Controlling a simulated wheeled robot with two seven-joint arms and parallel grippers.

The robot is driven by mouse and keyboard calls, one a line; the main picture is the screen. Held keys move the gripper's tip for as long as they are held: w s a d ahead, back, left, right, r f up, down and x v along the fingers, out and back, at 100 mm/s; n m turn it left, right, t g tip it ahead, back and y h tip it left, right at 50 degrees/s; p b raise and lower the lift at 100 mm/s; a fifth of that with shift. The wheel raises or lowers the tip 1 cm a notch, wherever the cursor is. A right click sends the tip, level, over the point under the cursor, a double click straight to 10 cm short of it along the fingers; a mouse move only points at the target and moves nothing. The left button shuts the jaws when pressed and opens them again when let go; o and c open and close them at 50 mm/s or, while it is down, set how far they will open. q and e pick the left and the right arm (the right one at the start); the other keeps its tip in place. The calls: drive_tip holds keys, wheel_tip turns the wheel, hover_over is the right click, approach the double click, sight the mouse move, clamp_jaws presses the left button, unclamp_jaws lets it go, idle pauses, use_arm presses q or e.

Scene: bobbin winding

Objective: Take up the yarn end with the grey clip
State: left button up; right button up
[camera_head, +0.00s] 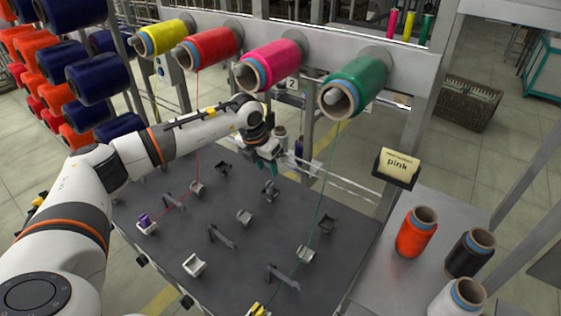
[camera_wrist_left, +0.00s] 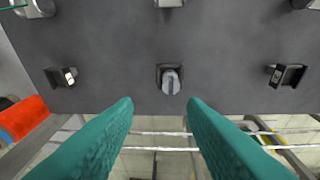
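The grey clip (camera_head: 270,190) stands near the far edge of the dark table in the head view. In the left wrist view the grey clip (camera_wrist_left: 171,82) sits on a small dark base, just beyond and between my fingertips, apart from them. My left gripper (camera_head: 268,153) is above the table's far edge, and its teal fingers (camera_wrist_left: 160,108) are open and empty. The pink spool (camera_head: 270,64) hangs on the rail. I cannot make out a pink yarn or its end. My right gripper is not in view.
Red yarn (camera_head: 196,125) and green yarn (camera_head: 322,180) run down to the table (camera_head: 160,190). Several holders and guide posts stand there. A "pink" card (camera_head: 397,166) and loose spools (camera_head: 415,232) are at the right.

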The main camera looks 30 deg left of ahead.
sight(269, 184)
use_arm(q)
drive_tip(key=shift+y, duration=0.3)
drive_tip(key=b+x, duration=0.2)
drive_tip(key=x, duration=0.1)
drive_tip(key=b+x, duration=0.2)
drive_tip(key=x, duration=0.1)
drive_tip(key=a+b+x, duration=0.1)
drive_tip(key=b+x, duration=0.1)
drive_tip(key=x, duration=0.1)
drive_tip(key=shift+s, duration=0.2)
drive_tip(key=c, duration=0.8)
drive_tip(key=shift+r+p, duration=1.25)
drive_tip(key=shift+r, duration=1.1)
drive_tip(key=shift+f, duration=0.1)
